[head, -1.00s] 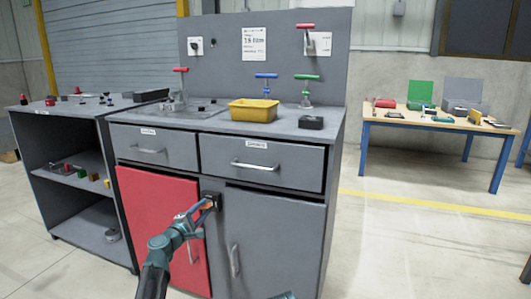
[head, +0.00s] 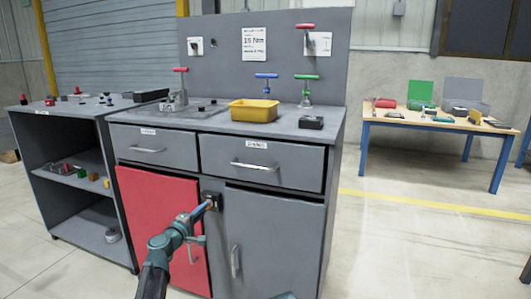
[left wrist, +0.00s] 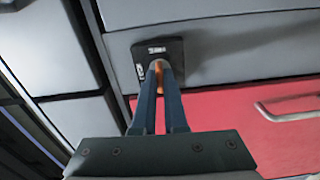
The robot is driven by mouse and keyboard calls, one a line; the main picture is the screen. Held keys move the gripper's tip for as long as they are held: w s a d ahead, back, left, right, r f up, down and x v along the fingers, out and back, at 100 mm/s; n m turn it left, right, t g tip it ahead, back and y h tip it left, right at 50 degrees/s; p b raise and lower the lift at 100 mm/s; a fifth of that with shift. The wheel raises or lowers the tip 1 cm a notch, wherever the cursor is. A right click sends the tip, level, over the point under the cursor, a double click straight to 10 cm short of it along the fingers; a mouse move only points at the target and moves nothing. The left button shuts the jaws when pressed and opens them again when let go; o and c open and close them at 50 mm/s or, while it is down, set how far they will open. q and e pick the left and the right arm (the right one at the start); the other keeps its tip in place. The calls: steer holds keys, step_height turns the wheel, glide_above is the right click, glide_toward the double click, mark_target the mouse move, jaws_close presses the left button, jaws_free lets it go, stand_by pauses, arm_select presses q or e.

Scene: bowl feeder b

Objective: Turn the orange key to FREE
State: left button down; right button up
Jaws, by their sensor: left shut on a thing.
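The orange key (left wrist: 159,84) sits in a dark square lock plate (left wrist: 174,50) on the front of the cabinet. The plate also shows in the head view (head: 213,196), beside the top of the red door. The plate carries two small white labels, too blurred to read surely. My left gripper (left wrist: 163,74) is shut on the key, one finger on each side, and the fingers hide part of it. In the head view my left gripper (head: 204,209) points at the plate from the lower left. Which label the key points to cannot be told.
The red door (head: 160,215) with its handle is left of the plate, the grey door (head: 272,240) right of it. Two drawers (head: 252,162) are above. A yellow bin (head: 254,110) and T-handled tools stand on the top. The floor at right is open.

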arm_select(q)
steer(key=shift+m, duration=0.3)
steer(key=c, duration=0.9)
jaws_free()
steer(key=shift+s, duration=0.15)
steer(key=v, duration=0.6)
steer(key=shift+s+a, duration=0.15)
steer(key=shift+s, duration=0.2)
